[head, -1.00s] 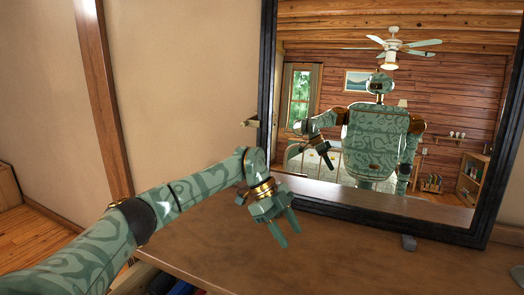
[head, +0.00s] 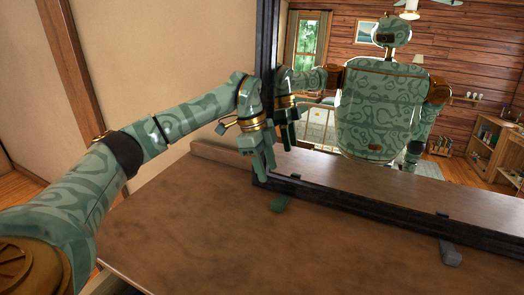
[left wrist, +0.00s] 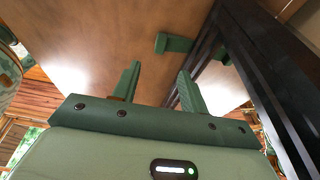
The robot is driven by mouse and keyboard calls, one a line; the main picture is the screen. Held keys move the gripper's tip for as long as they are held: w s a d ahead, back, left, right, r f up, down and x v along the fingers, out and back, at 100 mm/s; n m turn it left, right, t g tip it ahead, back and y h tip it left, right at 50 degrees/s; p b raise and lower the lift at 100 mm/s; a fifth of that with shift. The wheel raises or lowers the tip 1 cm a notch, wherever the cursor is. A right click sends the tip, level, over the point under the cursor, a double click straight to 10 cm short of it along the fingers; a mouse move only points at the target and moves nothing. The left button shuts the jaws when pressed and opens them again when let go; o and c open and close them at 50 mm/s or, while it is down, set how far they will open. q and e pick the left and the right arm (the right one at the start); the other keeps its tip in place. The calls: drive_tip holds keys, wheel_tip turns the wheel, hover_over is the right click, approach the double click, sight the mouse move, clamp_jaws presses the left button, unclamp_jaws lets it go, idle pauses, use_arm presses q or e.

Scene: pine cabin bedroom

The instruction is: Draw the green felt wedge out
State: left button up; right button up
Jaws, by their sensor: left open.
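The green felt wedge (head: 281,203) lies on the brown tabletop, its far end at the bottom edge of the mirror frame near the left corner. In the left wrist view the wedge (left wrist: 175,43) shows beyond my fingertips, against the dark frame. My left gripper (head: 264,170) is open and empty, fingers pointing down, beside the frame's lower left corner and a little left of and behind the wedge in the picture. In the left wrist view my two left fingers (left wrist: 158,80) stand apart with a clear gap before the wedge. My right gripper is not directly in view.
The large black-framed mirror (head: 350,205) stands on the tabletop (head: 200,235) and reflects me and the room. A grey wedge (head: 450,252) sits under the frame further right. A plain wall (head: 170,60) stands at left.

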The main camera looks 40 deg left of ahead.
sight(277, 202)
use_arm(q)
drive_tip(key=b+x, duration=0.2)
drive_tip(key=x, duration=0.7)
drive_tip(key=shift+w+d+f, duration=0.1)
drive_tip(key=shift+d+f, duration=0.05)
drive_tip(key=shift+f, duration=0.4)
drive_tip(key=c, duration=0.8)
clamp_jaws()
